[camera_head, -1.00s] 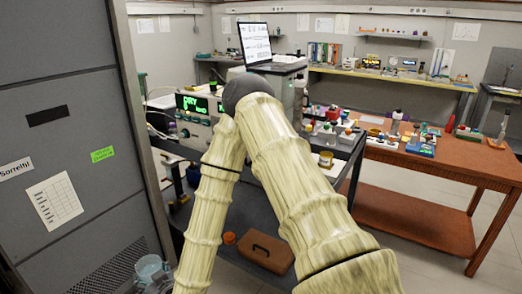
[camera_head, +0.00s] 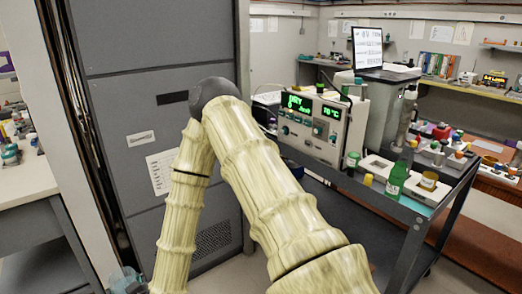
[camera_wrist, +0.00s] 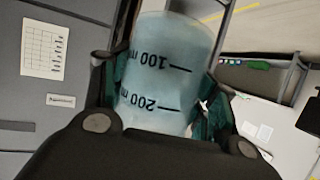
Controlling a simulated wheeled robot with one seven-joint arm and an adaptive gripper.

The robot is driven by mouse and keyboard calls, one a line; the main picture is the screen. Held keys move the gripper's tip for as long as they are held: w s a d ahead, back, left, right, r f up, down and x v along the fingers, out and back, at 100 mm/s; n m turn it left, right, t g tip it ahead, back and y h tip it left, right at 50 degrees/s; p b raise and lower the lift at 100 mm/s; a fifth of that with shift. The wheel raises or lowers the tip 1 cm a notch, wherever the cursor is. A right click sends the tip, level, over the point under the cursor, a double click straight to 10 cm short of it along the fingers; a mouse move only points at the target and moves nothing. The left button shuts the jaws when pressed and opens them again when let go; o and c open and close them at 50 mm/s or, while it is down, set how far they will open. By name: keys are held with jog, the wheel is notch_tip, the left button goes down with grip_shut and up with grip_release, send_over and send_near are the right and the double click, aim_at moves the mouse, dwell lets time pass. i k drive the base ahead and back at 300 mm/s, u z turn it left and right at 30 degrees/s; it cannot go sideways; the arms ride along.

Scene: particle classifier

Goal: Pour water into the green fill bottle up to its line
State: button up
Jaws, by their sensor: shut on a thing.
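My gripper (camera_wrist: 162,80) is shut on a clear beaker (camera_wrist: 157,55), with a finger on each side of it. The beaker has black 100 ml and 200 ml marks, which read upside down in the wrist view. Its inside looks pale blue; I cannot make out a water level. In the head view the beaker (camera_head: 125,280) shows only partly at the bottom left, beside my arm. A green bottle (camera_head: 396,178) with a pale label stands upright on the dark cart at right, well apart from my gripper. I cannot make out its fill line.
A tall grey cabinet (camera_head: 150,60) stands close behind my arm. The cart (camera_head: 408,213) also bears a unit with green displays (camera_head: 312,125) and a small yellow jar (camera_head: 428,181). Some floor shows between bench and cabinet.

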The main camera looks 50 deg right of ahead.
aim_at(397, 175)
jog(key=u, duration=1)
jog(key=k, duration=1.9)
jog(key=z, duration=2.15)
